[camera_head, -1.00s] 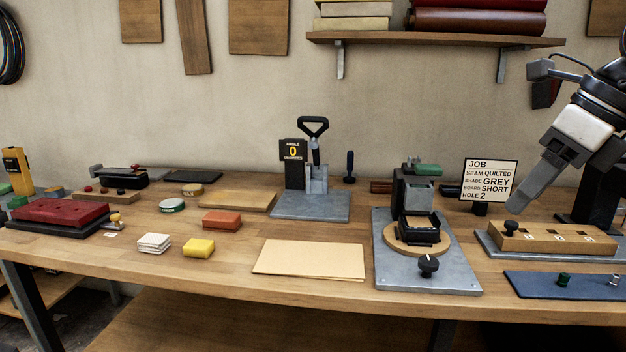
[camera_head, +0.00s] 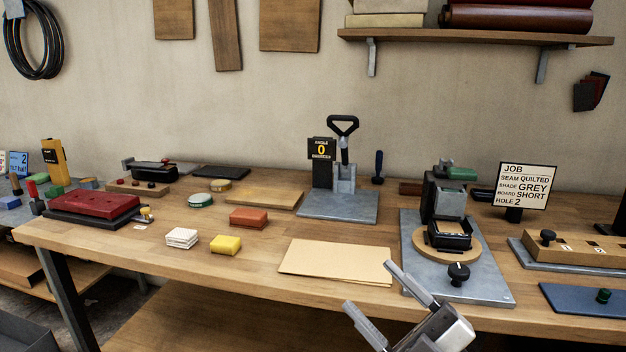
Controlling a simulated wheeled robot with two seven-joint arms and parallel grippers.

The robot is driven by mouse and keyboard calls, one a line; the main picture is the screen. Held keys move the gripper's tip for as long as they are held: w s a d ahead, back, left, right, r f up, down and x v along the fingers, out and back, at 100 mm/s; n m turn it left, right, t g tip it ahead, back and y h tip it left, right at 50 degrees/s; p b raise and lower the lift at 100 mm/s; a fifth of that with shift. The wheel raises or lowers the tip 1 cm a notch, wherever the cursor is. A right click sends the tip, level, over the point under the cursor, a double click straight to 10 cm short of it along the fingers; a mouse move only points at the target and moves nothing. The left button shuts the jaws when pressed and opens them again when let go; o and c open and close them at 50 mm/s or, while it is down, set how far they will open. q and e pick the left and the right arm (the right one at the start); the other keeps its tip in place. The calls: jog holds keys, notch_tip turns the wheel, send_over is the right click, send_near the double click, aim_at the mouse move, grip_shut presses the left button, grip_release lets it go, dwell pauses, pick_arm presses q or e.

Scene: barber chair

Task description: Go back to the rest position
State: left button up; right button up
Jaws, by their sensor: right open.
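My right gripper (camera_head: 381,298) shows at the bottom of the head view, right of the middle. It is open and empty, with its two grey fingers pointing up and left. It appears in front of the bench's front edge, below the tan sheets (camera_head: 336,262) and the grey plate of the round-turntable fixture (camera_head: 453,285). I cannot tell its exact distance from the bench. My left gripper is not in view.
The wooden bench (camera_head: 230,273) holds a lever press (camera_head: 343,175), a red pad (camera_head: 92,205), orange (camera_head: 249,218) and yellow (camera_head: 225,245) blocks, and a job sign (camera_head: 527,185). A wooden block fixture (camera_head: 580,249) stands at right. A shelf (camera_head: 480,38) hangs above.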

jog(key=s+d+f+m+t+h, duration=0.1)
jog(key=d+f+m+h, duration=0.1)
jog(key=f+m+h, duration=0.35)
jog(key=s+d+f+m+t+h, duration=0.1)
jog(key=d+f+m+h, duration=0.1)
jog(key=f+m+h, duration=0.4)
jog(key=s+d+f+m+g+h, duration=0.1)
jog(key=s+f+m+g+h, duration=0.1)
jog(key=s+f+m+g, duration=0.5)
jog(key=s+f, duration=0.5)
jog(key=f, duration=0.4)
jog(key=shift+h, duration=0.35)
jog(key=shift+f, duration=0.1)
